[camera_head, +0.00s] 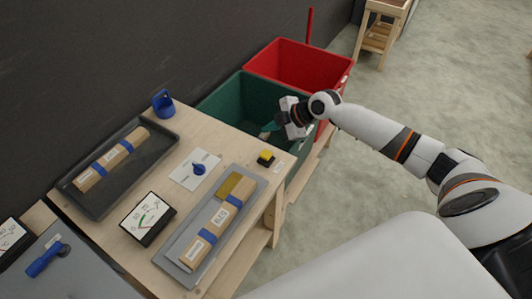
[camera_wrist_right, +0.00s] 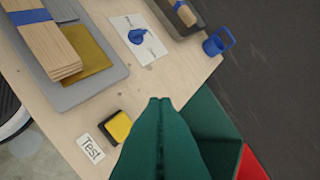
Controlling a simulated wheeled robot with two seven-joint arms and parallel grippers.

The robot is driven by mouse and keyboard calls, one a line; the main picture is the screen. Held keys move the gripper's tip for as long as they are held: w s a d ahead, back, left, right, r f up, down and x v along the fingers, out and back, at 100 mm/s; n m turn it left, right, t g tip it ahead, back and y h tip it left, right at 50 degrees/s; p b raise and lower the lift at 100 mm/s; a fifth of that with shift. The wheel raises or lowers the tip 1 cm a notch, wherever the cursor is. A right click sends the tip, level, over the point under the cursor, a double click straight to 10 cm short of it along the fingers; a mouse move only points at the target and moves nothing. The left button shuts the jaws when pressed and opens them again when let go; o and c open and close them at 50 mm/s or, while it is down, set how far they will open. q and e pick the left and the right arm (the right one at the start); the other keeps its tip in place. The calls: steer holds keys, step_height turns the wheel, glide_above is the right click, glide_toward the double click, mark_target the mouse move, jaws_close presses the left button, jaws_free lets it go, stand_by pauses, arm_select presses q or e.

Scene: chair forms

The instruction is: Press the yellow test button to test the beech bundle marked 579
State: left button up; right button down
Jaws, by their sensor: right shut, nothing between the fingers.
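The yellow test button (camera_head: 266,156) sits in a black housing on the wooden bench, near its right end. It also shows in the wrist view (camera_wrist_right: 119,126), beside a "Test" label (camera_wrist_right: 90,149). A wood bundle (camera_head: 213,228) with blue bands lies on a grey plate (camera_head: 178,246), against a brass-coloured block (camera_head: 230,184). Its labels are too small to read surely. Another banded bundle (camera_head: 110,160) lies in a black tray (camera_head: 167,142). My right gripper (camera_head: 268,128) is shut and empty, its green fingertips beyond the button and apart from it. My left gripper is not in view.
A green bin (camera_head: 236,91) and a red bin (camera_head: 318,65) stand past the bench end. A blue knob (camera_head: 198,169) on a white card, a dial display (camera_head: 148,218) and a blue holder (camera_head: 163,103) are on the bench. Open floor lies right.

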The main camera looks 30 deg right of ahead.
mark_target(270, 155)
steer(key=shift+f, duration=0.1)
step_height(270, 155, down, 8)
steer(key=b, duration=0.5)
steer(key=shift+f+b, duration=0.15)
steer(key=shift+b, duration=0.25)
steer(key=shift+f, duration=0.25)
steer(key=shift+b, duration=0.3)
stand_by(1.2)
steer(key=shift+f+b, duration=0.35)
steer(key=shift+b, duration=0.15)
